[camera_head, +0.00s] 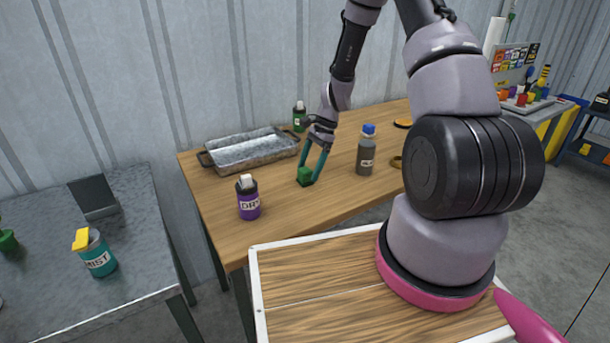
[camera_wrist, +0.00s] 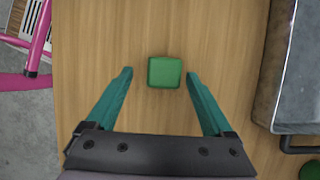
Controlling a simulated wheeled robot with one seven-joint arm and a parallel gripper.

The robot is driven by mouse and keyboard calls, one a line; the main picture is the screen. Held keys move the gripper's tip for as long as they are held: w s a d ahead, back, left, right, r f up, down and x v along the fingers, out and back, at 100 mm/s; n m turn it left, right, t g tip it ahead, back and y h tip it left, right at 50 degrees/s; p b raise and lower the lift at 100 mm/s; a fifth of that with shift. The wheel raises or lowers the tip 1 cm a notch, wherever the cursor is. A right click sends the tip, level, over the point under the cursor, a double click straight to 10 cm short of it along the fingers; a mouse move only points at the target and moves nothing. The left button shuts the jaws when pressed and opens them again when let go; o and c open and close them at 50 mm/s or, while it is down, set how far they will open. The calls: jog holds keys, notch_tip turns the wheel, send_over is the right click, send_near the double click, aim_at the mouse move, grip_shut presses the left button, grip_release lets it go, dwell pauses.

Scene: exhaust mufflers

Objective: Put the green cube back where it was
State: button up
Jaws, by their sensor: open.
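The green cube (camera_head: 305,175) sits on the wooden table in the head view. In the wrist view the cube (camera_wrist: 165,72) lies on the wood grain, just beyond the line between my fingertips. My gripper (camera_head: 312,168) has teal fingers and points down at the cube. In the wrist view my gripper (camera_wrist: 158,74) is open, with a finger on each side and a gap between each finger and the cube. Whether the fingers reach down to the table is hard to tell.
A metal tray (camera_head: 208,158) lies behind the cube. A purple-labelled bottle (camera_head: 248,200) stands to the left, a grey blue-capped bottle (camera_head: 366,155) to the right and a green bottle (camera_head: 299,115) at the back. Bare tabletop (camera_head: 300,205) lies in front. A metal table (camera_head: 130,225) stands left.

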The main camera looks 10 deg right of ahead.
jog(key=s+d+r+n+t, duration=0.1)
jog(key=d+r+n+t, duration=0.15)
jog(key=r, duration=1.95)
jog(key=s+d+r+n+t+h, duration=0.2)
jog(key=s+r+n+t, duration=0.4)
jog(key=s+r, duration=1.3)
jog(key=shift+s+r+n, duration=0.4)
jog(key=shift+s+n, duration=0.45)
jog(key=shift+s, duration=0.4)
